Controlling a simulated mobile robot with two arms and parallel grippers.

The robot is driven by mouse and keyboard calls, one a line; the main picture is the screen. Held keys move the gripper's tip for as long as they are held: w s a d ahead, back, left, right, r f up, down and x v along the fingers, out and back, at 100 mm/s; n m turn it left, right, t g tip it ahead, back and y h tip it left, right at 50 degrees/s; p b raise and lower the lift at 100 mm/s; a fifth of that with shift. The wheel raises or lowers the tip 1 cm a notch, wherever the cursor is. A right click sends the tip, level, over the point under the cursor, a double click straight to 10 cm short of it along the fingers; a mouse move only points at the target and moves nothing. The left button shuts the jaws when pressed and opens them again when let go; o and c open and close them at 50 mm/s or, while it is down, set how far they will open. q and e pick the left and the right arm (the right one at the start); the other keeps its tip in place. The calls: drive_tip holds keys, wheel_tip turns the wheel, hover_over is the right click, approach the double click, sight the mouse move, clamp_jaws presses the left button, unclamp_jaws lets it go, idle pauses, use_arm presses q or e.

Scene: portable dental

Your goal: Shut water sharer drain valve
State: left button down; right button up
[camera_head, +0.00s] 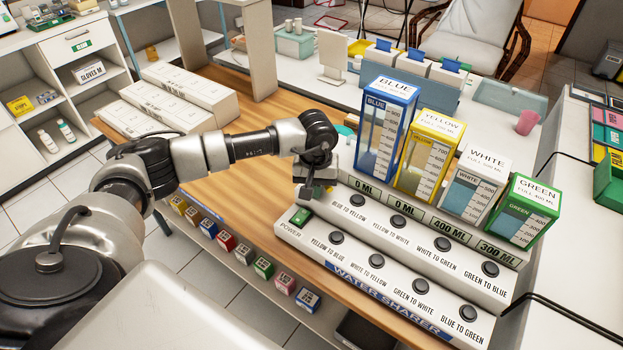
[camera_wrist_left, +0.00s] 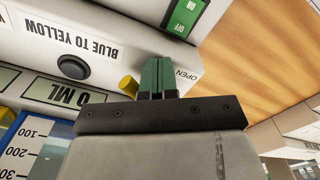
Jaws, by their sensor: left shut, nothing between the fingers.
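The water sharer (camera_head: 390,290) is a white stepped console with black buttons, on a wooden-topped bench. My left gripper (camera_head: 312,191) is at its left end, above the green power switch (camera_head: 300,217). In the left wrist view the gripper's green fingers (camera_wrist_left: 158,78) are together and empty, close to the console face. A yellow part (camera_wrist_left: 128,86), possibly the drain valve handle, shows just left of the fingers and is partly hidden. The word OPEN (camera_wrist_left: 187,74) is printed right of the fingers. Whether the fingers touch the yellow part I cannot tell. My right gripper is not in view.
Blue (camera_head: 385,130), yellow (camera_head: 428,150), white (camera_head: 470,185) and green (camera_head: 525,210) tanks stand on the console. Displays read 0, 0, 400 and 300 ML. White boxes (camera_head: 180,95) lie behind my left arm. Bare wood (camera_head: 235,185) lies left of the console.

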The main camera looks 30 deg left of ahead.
use_arm(q)
drive_tip(key=shift+w+d, duration=0.15)
drive_tip(key=shift+d, duration=0.2)
drive_tip(key=shift+w+d+b, duration=0.25)
drive_tip(key=shift+d+b, duration=0.2)
drive_tip(key=shift+d, duration=0.05)
drive_tip(key=shift+s+a, duration=0.1)
drive_tip(key=shift+s, duration=0.65)
wheel_tip(320, 180, up, 8)
drive_tip(key=p, duration=0.4)
idle(0.6)
